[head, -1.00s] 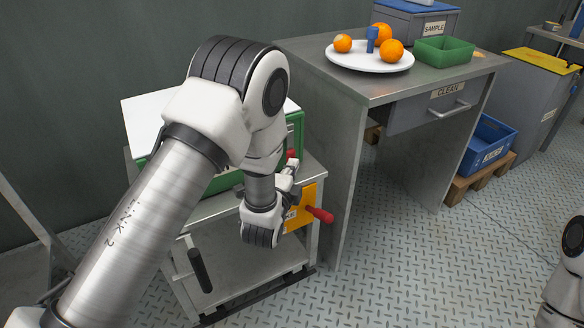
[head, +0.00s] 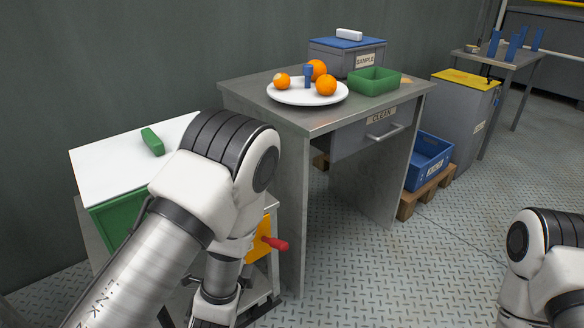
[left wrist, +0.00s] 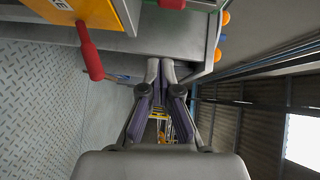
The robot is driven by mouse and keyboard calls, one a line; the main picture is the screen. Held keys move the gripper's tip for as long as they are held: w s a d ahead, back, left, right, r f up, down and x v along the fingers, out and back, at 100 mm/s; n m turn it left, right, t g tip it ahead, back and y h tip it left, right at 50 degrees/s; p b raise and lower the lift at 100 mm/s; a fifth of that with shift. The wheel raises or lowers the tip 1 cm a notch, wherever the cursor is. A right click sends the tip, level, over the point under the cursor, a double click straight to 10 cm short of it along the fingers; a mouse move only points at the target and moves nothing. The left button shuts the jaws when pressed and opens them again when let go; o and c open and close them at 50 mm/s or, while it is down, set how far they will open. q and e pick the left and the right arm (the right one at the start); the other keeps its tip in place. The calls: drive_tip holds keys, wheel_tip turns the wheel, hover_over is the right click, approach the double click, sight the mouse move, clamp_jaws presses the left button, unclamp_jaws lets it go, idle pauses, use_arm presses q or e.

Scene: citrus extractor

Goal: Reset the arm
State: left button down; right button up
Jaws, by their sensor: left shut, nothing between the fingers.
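My left gripper (left wrist: 161,68) shows in the left wrist view with its two fingertips together and nothing between them. A red handle (left wrist: 89,50) is up and left of the fingertips, apart from them, beside a yellow-orange panel (left wrist: 92,12). In the head view the red handle (head: 274,244) sticks out from the yellow panel (head: 258,240), just right of my left arm. My left arm hides much of the green machine (head: 121,216) with its white top (head: 100,165), and my left gripper cannot be made out there. My right arm shows at the right edge; its gripper is out of view.
A metal table (head: 250,98) holds a white plate (head: 285,98) with several oranges and a blue piece, a green tray (head: 374,82) and a sample box (head: 345,59). A blue crate (head: 428,160) stands on a pallet. The patterned floor (head: 365,275) between table and right arm is clear.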

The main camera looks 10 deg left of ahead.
use_arm(q)
drive_tip(key=s+a+f+n+g, duration=0.35)
drive_tip(key=s+f, duration=0.35)
drive_tip(key=f, duration=0.3)
drive_tip(key=s+a+f+n+g, duration=0.25)
drive_tip(key=s+f+g, duration=0.35)
drive_tip(key=f, duration=0.4)
drive_tip(key=s+d+f+n+g+h, duration=0.1)
drive_tip(key=s+d+f+n+g, duration=0.15)
drive_tip(key=s+n+g, duration=0.4)
drive_tip(key=s+d+f+n+g+h, duration=0.1)
drive_tip(key=s+f+n, duration=0.2)
drive_tip(key=s, duration=0.6)
wheel_tip(320, 180, up, 26)
drive_tip(key=p, duration=2.5)
drive_tip(key=shift+n+p, duration=0.35)
drive_tip(key=shift+p, duration=0.05)
drive_tip(key=shift+s, duration=0.1)
